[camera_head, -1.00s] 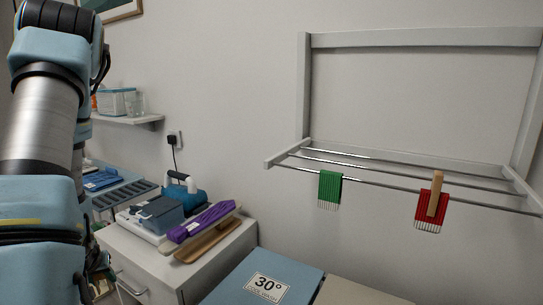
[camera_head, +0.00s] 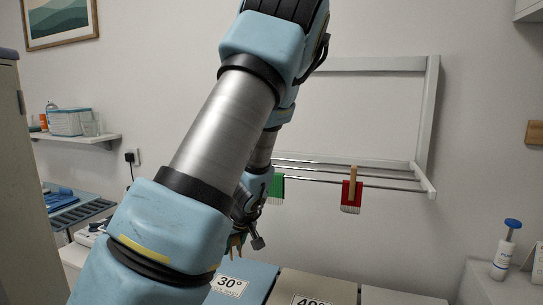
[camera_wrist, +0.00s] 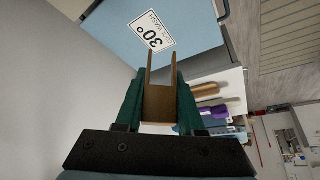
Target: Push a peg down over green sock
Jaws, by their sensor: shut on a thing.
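My gripper (camera_wrist: 159,100) is shut on a brown wooden peg (camera_wrist: 159,107); its two prongs point away from the gripper in the wrist view. In the head view my gripper (camera_head: 240,222) hangs in front of the rack's left part, with what looks like the peg's prongs below it. The green sock (camera_head: 277,188) hangs over the front rail (camera_head: 313,181), partly hidden behind my arm. A red sock (camera_head: 346,202) hangs further right on that rail, with a light wooden peg (camera_head: 353,184) over it. The gap between my gripper and the green sock is unclear.
The white rack frame (camera_head: 432,110) is fixed to the wall. Below are a blue 30° lid (camera_head: 255,277) and a beige 40° lid (camera_head: 318,285). A white bottle with a blue top (camera_head: 505,250) stands far right. A shelf (camera_head: 85,140) is at left.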

